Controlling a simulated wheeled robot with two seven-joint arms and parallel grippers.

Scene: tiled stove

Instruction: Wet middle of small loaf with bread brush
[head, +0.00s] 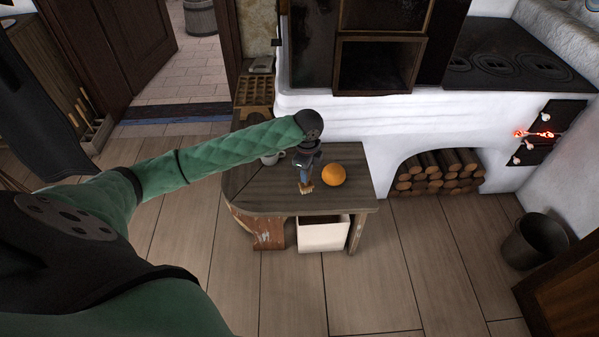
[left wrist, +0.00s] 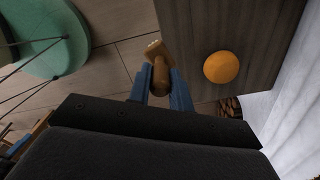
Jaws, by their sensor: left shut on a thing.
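The small loaf (head: 333,175) is a round orange-brown ball on the wooden bench; it also shows in the left wrist view (left wrist: 221,67). My left gripper (head: 305,179) is beside it on the left, over the bench. Its blue fingers are shut on the bread brush (left wrist: 158,65), which has a brown wooden handle and a paler end. The pale end (head: 306,188) points down in the head view, apart from the loaf. I cannot tell whether it touches the bench top. My right gripper is not in view.
The wooden bench (head: 255,190) stands against the white stove (head: 330,116). A white box (head: 324,235) is under the bench. Firewood (head: 438,172) fills the arch at right, and a dark bucket (head: 535,241) stands farther right.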

